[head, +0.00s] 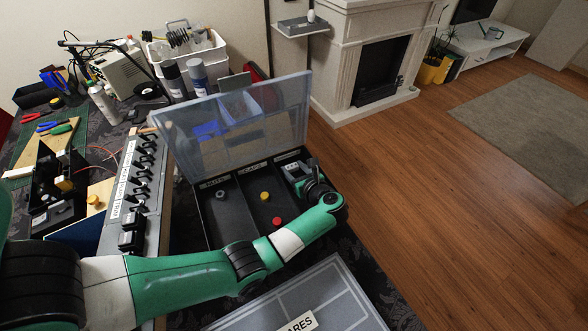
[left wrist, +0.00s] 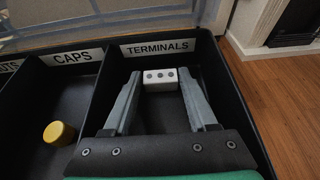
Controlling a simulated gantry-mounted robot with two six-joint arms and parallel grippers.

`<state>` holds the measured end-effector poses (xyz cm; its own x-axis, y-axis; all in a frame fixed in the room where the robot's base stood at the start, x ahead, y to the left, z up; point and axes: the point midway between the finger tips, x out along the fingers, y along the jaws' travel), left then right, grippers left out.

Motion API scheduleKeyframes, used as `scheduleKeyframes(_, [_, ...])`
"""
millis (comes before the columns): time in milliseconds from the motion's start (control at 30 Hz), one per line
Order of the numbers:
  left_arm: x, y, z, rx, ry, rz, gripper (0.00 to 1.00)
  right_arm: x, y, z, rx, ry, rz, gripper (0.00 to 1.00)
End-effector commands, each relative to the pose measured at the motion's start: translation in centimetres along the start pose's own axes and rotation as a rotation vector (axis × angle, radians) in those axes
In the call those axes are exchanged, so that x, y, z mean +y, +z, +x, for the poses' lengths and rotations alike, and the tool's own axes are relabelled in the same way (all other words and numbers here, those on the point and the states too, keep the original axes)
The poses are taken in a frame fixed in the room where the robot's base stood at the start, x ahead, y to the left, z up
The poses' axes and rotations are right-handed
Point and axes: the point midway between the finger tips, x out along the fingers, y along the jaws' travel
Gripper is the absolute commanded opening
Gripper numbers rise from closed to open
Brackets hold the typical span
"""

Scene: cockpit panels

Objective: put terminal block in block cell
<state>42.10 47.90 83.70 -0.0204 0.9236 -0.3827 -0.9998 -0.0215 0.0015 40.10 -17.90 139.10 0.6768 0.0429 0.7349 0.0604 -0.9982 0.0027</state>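The terminal block (left wrist: 160,79) is a small white block with three dark holes. In the left wrist view it sits between my left gripper's (left wrist: 160,76) two grey fingertips, which appear to touch both its ends. In the head view the block (head: 292,165) shows small and partly hidden by my left gripper. The gripper reaches down into the right cell of an open black case (head: 197,213), labelled TERMINALS (left wrist: 158,47). I cannot tell whether the block touches the cell floor. My right gripper is not in view.
The CAPS cell beside it holds a yellow cap (head: 265,196) and a red cap (head: 277,222). The NUTS cell holds a small grey ring (head: 220,194). The translucent lid (head: 235,120) stands open behind. A switch panel (head: 135,190) lies left, a SPARES lid (head: 345,295) in front.

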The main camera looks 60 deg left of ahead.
Motion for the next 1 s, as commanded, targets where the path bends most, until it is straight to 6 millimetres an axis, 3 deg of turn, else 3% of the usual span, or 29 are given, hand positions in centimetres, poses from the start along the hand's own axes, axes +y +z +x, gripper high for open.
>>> scheduleKeyframes(33, [0.0, 0.1, 0.0, 0.0, 0.0, 0.0, 0.69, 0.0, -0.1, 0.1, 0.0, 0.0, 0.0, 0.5])
scheduleKeyframes(100, [0.0, 0.1, 0.0, 0.0, 0.0, 0.0, 0.81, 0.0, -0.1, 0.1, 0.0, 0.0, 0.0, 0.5])
scheduleKeyframes(467, [0.0, 0.7, -0.3, 0.0, 0.0, 0.0, 0.81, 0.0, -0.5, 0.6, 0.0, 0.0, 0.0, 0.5])
scheduleKeyframes(567, [-0.1, 0.6, -1.7, 0.0, -0.004, 0.001, 0.81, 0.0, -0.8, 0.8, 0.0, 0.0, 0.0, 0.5])
scheduleKeyframes(800, [-0.2, 0.7, -7.6, 0.0, -0.006, 0.001, 0.81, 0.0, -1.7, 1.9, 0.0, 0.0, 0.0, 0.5])
scheduleKeyframes(1000, [-0.1, 0.5, -11.3, 0.0, -0.003, 0.0, 0.81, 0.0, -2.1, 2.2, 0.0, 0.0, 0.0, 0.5])
